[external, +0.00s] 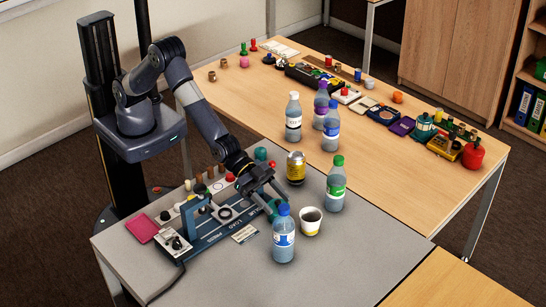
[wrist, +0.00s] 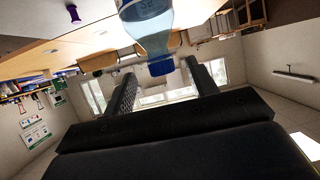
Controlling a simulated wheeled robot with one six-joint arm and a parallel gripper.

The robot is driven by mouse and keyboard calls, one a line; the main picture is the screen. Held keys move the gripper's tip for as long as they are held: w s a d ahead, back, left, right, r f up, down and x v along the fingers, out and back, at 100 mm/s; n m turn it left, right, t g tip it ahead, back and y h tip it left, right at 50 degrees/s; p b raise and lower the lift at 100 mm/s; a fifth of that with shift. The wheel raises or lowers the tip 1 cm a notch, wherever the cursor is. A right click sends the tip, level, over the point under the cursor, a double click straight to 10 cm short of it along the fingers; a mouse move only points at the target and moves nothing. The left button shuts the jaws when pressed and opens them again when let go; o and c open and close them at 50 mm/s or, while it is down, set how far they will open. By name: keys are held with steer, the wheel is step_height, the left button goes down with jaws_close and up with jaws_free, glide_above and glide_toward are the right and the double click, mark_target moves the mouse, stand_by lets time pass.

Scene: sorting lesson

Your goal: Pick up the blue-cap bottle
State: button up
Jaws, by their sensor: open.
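A clear bottle with a blue cap and a blue-and-white label (external: 284,240) stands upright on the grey table. My gripper (external: 279,201) is open at the height of its cap, just behind and above it in the external view. In the wrist view a blue-capped bottle (wrist: 152,36) appears upside down, its cap near the gap between the open fingers (wrist: 160,72). The fingers are not closed on it; I cannot tell how deep the cap sits between them. A second blue-capped bottle (external: 331,128) stands farther back on the wooden table.
A white cup (external: 311,221), a green-capped bottle (external: 336,184) and a yellow-black can (external: 296,168) stand close by. A press fixture (external: 205,225) lies left. White-capped (external: 293,119) and purple-capped (external: 321,100) bottles stand behind. The grey table's front right is clear.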

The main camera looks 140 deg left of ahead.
mark_target(284, 208)
steer(key=shift+p+x, duration=0.6)
steer(key=shift+x, duration=1.5)
jaws_close()
